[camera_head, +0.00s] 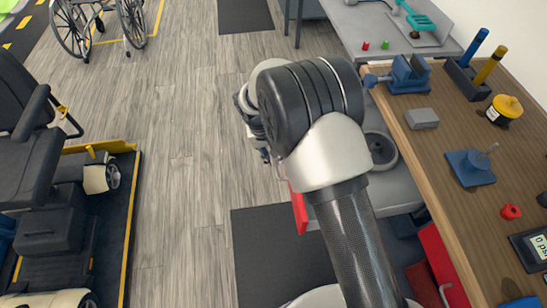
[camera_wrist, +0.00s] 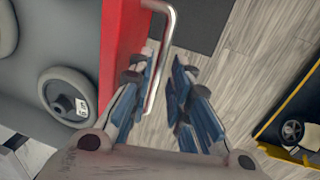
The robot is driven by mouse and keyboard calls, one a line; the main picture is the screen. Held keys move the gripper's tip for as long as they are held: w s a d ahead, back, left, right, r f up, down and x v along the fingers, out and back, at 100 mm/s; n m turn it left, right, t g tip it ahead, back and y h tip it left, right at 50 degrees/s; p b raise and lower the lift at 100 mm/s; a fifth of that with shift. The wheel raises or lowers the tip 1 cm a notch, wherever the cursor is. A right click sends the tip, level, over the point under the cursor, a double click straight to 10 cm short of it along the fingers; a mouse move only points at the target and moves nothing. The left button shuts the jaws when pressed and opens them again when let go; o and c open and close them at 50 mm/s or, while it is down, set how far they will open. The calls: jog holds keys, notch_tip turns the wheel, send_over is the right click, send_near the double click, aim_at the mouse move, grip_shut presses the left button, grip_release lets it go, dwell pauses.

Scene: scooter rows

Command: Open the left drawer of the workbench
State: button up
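The left drawer of the workbench (camera_head: 398,105) stands pulled out, its grey interior (camera_head: 400,183) showing wheels in the head view. Its red front (camera_head: 298,208) shows just left of my arm, and it also shows in the wrist view (camera_wrist: 121,45). Its silver bar handle (camera_wrist: 166,45) lies in the wrist view, with its near end between my fingers. My gripper (camera_wrist: 162,85) is open, its blue-grey fingers apart, the left one close to the red front. Whether a finger touches the handle I cannot tell. In the head view my arm hides most of the gripper.
Another red drawer front (camera_head: 436,262) with a handle is at the lower right. A vise (camera_head: 408,75) and small items stand on the benchtop. A scooter (camera_head: 45,200) stands on a yellow-edged platform at left. Wooden floor between is clear, with a dark mat (camera_head: 268,262).

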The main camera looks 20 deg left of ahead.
notch_tip(320, 180, up, 10)
jog(key=s+a, duration=0.1)
jog(key=shift+a+f, duration=0.15)
jog(key=shift+a, duration=0.1)
